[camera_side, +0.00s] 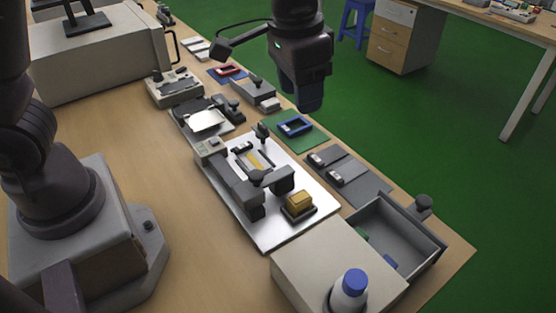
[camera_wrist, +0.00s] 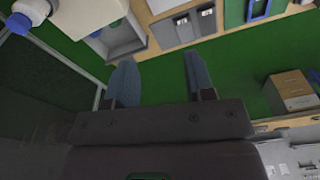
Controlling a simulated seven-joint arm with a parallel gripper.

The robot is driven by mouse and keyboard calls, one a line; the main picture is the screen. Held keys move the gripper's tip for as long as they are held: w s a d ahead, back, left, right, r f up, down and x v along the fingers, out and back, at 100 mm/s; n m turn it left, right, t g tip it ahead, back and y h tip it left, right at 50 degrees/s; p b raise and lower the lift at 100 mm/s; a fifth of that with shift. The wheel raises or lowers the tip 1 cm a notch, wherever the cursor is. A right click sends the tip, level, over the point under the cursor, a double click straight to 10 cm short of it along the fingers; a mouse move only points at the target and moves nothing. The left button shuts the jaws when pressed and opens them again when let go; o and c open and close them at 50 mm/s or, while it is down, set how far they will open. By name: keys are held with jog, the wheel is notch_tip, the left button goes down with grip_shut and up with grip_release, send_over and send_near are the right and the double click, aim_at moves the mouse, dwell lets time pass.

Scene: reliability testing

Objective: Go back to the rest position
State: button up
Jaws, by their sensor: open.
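My gripper (camera_side: 308,98) hangs in the air above the back edge of the bench in the side view, beyond the white fixture plate. In the wrist view my gripper (camera_wrist: 160,75) shows two blue-grey fingers spread apart, with nothing between them but green floor. It touches nothing that I can see. The white plate (camera_side: 262,237) carries a dark clamp fixture (camera_side: 240,185) and a yellow block (camera_side: 299,201) on a dark base.
An open grey drawer box (camera_side: 425,240) and a bottle with a blue cap (camera_side: 350,290) stand at the near right. A green mat with a blue frame (camera_side: 295,126) lies below my gripper. A large beige machine (camera_side: 95,60) stands at the upper left. Green floor lies beyond the bench.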

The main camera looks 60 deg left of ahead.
jog(key=s+a+r+n+t, duration=0.1)
jog(key=s+a+r+t, duration=0.1)
jog(key=s+a, duration=0.3)
jog(key=s+a+r+n+t, duration=0.1)
jog(key=s+a+r, duration=0.4)
jog(key=s, duration=0.7)
jog(key=shift+a+r+t, duration=0.2)
jog(key=shift+a+t, duration=0.1)
jog(key=shift+t, duration=0.4)
